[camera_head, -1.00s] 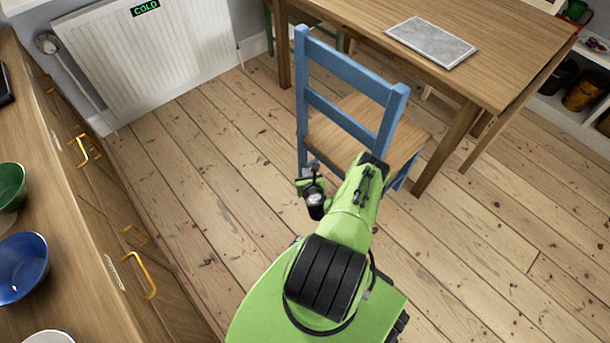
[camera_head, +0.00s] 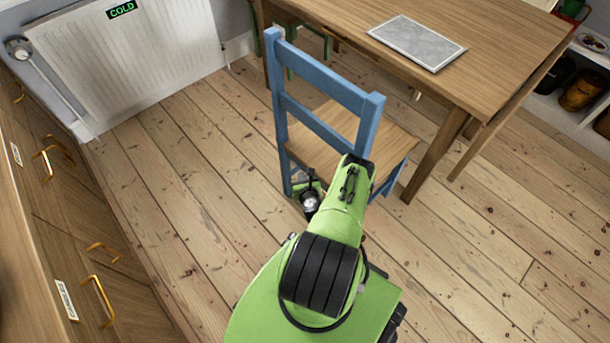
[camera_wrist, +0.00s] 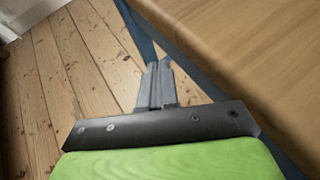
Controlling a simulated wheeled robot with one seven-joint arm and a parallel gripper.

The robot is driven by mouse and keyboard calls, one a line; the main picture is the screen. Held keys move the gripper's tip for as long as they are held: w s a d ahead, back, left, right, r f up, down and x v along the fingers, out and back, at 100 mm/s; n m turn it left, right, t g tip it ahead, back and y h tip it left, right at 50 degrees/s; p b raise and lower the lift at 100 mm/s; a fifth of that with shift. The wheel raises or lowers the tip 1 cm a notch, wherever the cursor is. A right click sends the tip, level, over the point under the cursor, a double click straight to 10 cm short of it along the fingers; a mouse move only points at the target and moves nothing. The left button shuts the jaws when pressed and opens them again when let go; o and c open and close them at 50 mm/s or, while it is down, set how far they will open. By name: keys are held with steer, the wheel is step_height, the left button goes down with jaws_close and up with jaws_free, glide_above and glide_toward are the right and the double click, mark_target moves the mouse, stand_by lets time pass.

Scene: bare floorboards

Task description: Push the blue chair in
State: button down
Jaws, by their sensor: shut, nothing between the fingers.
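The blue chair (camera_head: 322,86) stands upright with its back toward me and its wooden seat (camera_head: 345,135) facing the wooden table (camera_head: 500,50). The seat's front is close to the table's near side. In the wrist view my gripper (camera_wrist: 160,78) is shut and empty, beside a blue chair part (camera_wrist: 138,32) and the wooden seat (camera_wrist: 245,55). I cannot tell whether the fingers touch the chair.
A white radiator (camera_head: 125,60) is on the wall at the back left. A wooden drawer unit (camera_head: 50,220) with brass handles runs along the left. A green chair (camera_head: 300,45) stands behind the table. A grey slab (camera_head: 417,43) lies on the table. Floorboards between drawers and chair are clear.

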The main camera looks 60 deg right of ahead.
steer(key=shift+s+d+r, duration=0.1)
steer(key=shift+s+d, duration=0.5)
steer(key=shift+d, duration=1.9)
steer(key=shift+s+d, duration=0.6)
steer(key=shift+d, duration=1.95)
steer(key=shift+s+d+r, duration=0.1)
steer(key=shift+s+d, duration=0.5)
steer(key=shift+d, duration=1.9)
steer(key=shift+w+a+p, duration=0.2)
steer(key=shift+a+p, duration=0.3)
steer(key=shift+a, duration=0.2)
steer(key=shift+w+a+p, duration=0.15)
steer(key=shift+a+p, duration=0.3)
steer(key=shift+a, duration=0.25)
steer(key=shift+w+a+f, duration=0.1)
steer(key=shift+a+f, duration=0.1)
steer(key=shift+a, duration=0.05)
steer(key=shift+w+d+f+b, duration=0.1)
steer(key=shift+w+d+b, duration=0.2)
steer(key=shift+d+b, duration=0.3)
steer(key=shift+w+d+b, duration=0.3)
steer(key=shift+d+b, duration=0.15)
steer(key=shift+d, duration=0.25)
